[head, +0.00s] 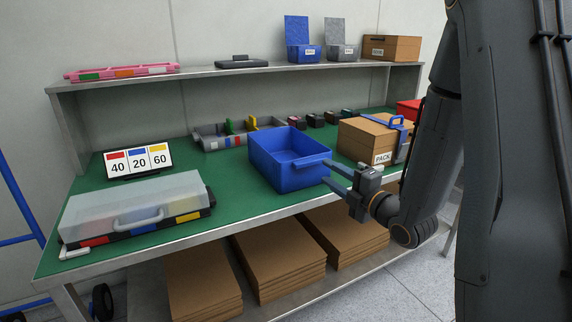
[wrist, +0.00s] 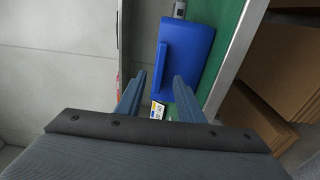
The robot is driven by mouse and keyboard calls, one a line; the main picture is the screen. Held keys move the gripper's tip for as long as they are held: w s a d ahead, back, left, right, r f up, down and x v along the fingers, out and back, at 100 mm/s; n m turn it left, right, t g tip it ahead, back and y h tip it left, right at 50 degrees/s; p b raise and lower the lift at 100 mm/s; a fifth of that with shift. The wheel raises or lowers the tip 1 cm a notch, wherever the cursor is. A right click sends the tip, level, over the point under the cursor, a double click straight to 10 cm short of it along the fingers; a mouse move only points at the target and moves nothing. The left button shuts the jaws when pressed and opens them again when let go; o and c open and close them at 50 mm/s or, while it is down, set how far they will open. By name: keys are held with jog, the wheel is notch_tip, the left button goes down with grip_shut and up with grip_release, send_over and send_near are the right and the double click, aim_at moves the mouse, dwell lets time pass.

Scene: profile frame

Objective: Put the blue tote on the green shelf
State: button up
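The blue tote (head: 288,172) is an open, empty-looking box that appears to rest upright on the green surface (head: 232,190) of the bench, close to its front edge. Its handle (head: 313,163) faces right, toward my gripper (head: 328,175). My gripper is open, with its two blue-grey fingers apart at the handle side of the tote. In the wrist view the tote (wrist: 190,45) lies ahead of the fingers, its handle (wrist: 161,70) roughly in line with the gap between them (wrist: 158,92). Whether the fingers touch it I cannot tell.
Right of the tote stands a cardboard box (head: 368,140) with a blue tape dispenser. A clear-lidded case (head: 135,208) and a number sign (head: 139,160) stand left. Small-parts trays (head: 225,137) are behind. A grey upper shelf (head: 200,74) overhangs the back; cardboard stacks (head: 275,265) lie below.

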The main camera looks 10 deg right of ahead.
aim_at(314, 163)
jog(key=p+x, duration=0.1)
jog(key=x, duration=0.5)
jog(key=shift+w+a, duration=0.15)
jog(key=shift+w, duration=0.2)
jog(key=shift+c, duration=0.4)
grip_shut()
dwell(0.8)
